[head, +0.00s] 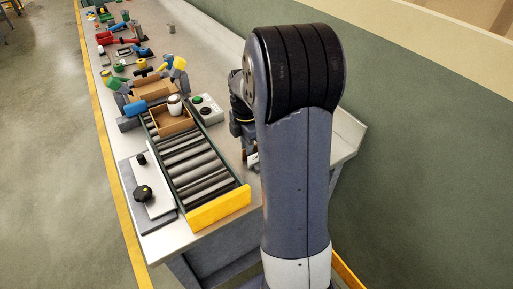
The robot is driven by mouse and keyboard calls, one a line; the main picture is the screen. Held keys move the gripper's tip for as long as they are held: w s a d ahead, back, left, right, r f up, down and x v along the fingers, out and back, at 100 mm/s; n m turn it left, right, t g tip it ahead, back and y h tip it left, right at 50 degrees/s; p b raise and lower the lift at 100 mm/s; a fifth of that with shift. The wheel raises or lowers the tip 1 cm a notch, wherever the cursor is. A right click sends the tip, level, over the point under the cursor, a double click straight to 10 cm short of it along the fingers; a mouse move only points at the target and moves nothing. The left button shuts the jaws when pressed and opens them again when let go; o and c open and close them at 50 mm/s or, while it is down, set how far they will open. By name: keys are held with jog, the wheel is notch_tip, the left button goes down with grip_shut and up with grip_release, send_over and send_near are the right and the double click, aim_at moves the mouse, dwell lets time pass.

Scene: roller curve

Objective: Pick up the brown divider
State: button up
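A brown open box (184,126) sits on the roller conveyor (195,167), with a white jar (175,106) standing in it. A second brown piece (153,87) lies behind it at the far end of the rollers. I cannot tell which brown part is the divider; it may be a wall of the box or the piece behind. My gripper (251,157) is mostly hidden behind my large grey arm link, right of the conveyor. Only dark wrist parts and a small pale piece show, apart from the box. Its fingers cannot be made out.
A yellow end stop (220,208) closes the conveyor's near end. A control box (206,109) with a green button stands right of the rollers. A plate with black knobs (143,193) lies left. Several tools crowd the far bench. The near rollers are bare.

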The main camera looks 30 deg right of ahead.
jog(key=shift+f, duration=0.85)
jog(key=shift+c, duration=0.2)
grip_shut()
jog(key=shift+r, duration=0.1)
